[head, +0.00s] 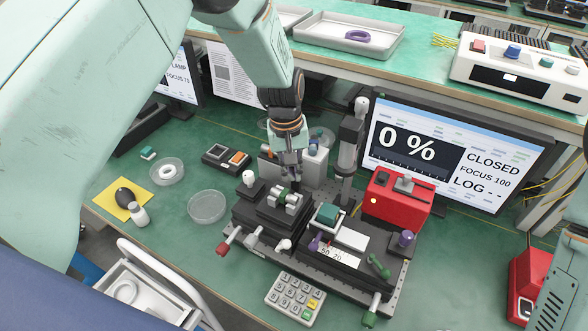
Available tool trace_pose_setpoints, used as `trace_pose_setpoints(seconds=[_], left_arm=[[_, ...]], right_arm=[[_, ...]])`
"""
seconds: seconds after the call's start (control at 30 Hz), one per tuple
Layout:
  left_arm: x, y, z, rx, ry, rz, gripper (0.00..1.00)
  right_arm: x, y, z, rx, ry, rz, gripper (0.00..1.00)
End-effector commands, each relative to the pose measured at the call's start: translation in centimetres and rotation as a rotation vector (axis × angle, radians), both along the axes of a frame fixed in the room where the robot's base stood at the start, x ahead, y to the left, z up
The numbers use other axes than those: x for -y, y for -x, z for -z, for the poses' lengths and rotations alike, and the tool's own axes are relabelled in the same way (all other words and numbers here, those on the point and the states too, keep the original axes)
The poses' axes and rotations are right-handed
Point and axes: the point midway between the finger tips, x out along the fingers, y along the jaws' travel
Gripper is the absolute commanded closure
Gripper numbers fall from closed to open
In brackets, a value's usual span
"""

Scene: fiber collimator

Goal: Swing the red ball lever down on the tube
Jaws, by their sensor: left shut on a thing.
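My left gripper (290,172) points down just behind the left stage (262,214) of the black fixture. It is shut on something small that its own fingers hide. A short silver cylinder with a green part (285,197), possibly the tube, lies on the left stage, just in front of the fingertips. I cannot make out a red ball lever at the fingertips. A red-ended knob (224,249) sticks out at the fixture's front left, apart from the gripper. My right gripper is out of view.
The monitor (450,150) reads 0 %, CLOSED, FOCUS 100. A dark post (350,145) and a red box (396,198) stand right of the gripper. A keypad (295,298) lies in front of the fixture. A clear dish (206,206) sits left, with bare green mat around it.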

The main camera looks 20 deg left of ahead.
Motion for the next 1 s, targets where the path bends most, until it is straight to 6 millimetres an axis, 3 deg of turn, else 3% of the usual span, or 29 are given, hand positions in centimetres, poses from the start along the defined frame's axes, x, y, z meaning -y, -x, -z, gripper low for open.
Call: trace_pose_setpoints(seconds=[0.17, 0.2, 0.5, 0.83, 1.0], left_arm=[[-0.2, 0.1, -0.1, -0.002, -0.001, 0.0, 1.0], [-0.2, 0.1, -0.1, -0.002, -0.001, 0.0, 0.92], [-0.1, 0.0, 0.0, 0.0, -0.001, 0.0, 0.67], [-0.1, 0.0, -0.2, 0.001, 0.0, 0.0, 0.66], [-0.2, -0.1, -2.3, 0.005, 0.0, 0.0, 0.66]], right_arm=[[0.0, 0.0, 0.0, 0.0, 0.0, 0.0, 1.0], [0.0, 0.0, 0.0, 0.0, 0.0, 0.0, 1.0], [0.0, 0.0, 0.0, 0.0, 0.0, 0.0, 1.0], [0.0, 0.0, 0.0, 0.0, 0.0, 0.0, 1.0], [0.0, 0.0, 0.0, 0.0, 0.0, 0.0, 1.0]])
